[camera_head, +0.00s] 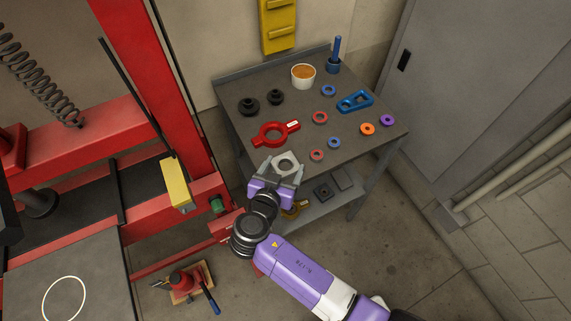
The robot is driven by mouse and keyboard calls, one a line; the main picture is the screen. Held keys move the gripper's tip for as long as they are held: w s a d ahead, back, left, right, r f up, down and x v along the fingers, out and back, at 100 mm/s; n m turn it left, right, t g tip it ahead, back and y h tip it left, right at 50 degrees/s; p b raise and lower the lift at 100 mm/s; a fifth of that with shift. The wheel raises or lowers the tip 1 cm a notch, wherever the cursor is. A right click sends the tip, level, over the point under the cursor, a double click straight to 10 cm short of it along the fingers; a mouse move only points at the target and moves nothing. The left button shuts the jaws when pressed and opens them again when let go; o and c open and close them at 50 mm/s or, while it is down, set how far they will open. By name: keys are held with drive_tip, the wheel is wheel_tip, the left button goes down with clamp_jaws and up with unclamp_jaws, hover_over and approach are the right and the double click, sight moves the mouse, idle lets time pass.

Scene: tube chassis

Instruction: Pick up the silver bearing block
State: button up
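The silver bearing block (287,162) is a pale grey piece with a round hole. It is at the front left edge of the grey table. My gripper (281,172) is at the block, with its two fingers spread on either side of it. The fingers look apart, and I cannot tell whether they touch the block. The near part of the block is partly hidden by my gripper.
On the table (228,92) are a red bracket (271,134), black knobs (249,105), a white cup (303,76), a blue link (354,102) and several coloured rings (320,117). A red press frame (150,70) stands close on the left. A lower shelf (318,209) holds parts.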

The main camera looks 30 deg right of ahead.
drive_tip(key=c, duration=1.1)
drive_tip(key=shift+c, duration=0.6)
drive_tip(key=shift+r, duration=0.1)
